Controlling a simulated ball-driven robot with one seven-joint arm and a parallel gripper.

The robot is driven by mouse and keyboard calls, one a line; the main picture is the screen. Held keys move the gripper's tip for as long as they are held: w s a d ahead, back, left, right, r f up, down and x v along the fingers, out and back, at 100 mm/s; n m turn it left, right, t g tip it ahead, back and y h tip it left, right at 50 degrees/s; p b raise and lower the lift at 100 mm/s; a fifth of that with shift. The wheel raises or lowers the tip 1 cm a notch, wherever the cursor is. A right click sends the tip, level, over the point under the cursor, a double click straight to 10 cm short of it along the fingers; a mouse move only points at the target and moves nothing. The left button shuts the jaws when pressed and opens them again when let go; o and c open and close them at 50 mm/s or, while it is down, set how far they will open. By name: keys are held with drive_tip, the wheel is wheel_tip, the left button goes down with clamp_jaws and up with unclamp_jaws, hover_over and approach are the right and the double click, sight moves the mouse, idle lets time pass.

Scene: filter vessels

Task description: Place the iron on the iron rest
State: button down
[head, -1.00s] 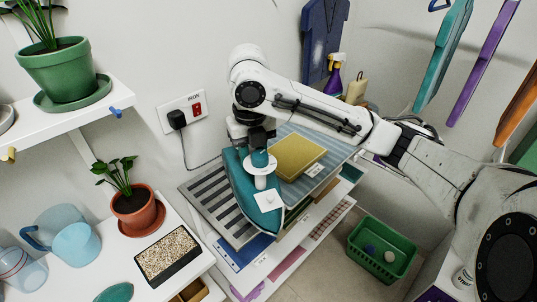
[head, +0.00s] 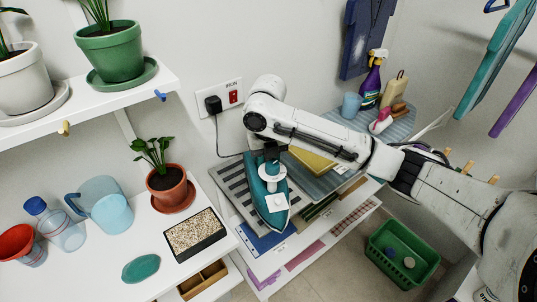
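The teal iron (head: 278,219), with a white disc and a white tag on top, sits at or just above the right part of the grey slatted iron rest (head: 233,187) in the head view. Its tip points toward the front. I cannot tell whether its sole touches the rest. My gripper (head: 271,153) is at the top of the iron's handle and appears shut on it. Its fingertips are partly hidden by my arm.
A potted plant (head: 166,183) and a tray of pellets (head: 194,234) are on the left. A green basket (head: 402,250) is on the floor.

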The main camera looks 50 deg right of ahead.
drive_tip(key=shift+d+f, duration=0.1)
drive_tip(key=shift+f, duration=0.05)
drive_tip(key=c, duration=0.8)
unclamp_jaws()
wheel_tip(320, 180, up, 12)
drive_tip(key=b, duration=0.1)
